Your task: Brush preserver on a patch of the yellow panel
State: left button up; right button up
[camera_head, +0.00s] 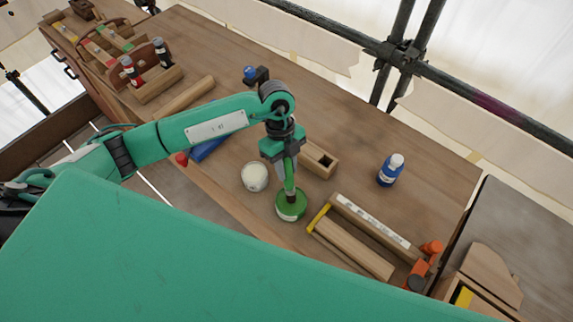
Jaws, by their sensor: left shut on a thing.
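My left gripper (284,158) hangs over the front part of the wooden bench, pointing down and shut on a slim green thing, perhaps the brush handle. Its lower end meets a round green pot or tin (291,206); I cannot tell whether it is inside it. A round jar with white content (255,177) stands just left of the green pot. A wooden piece with a yellow end (318,218) lies to the right; another yellow patch (464,297) shows at the lower right. I cannot tell which is the yellow panel. My right gripper is not in view.
A blue bottle with a white cap (390,171) stands at the right. A wooden block with a square hole (318,160) stands behind the green pot. A long piece with a white strip (370,221) and orange tools (425,262) lie right.

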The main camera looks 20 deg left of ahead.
aim_at(287, 158)
pick_arm(q)
jog(key=shift+f, duration=0.15)
dwell(0.8)
jog(key=shift+r+p, duration=2.75)
jog(key=shift+r, duration=0.85)
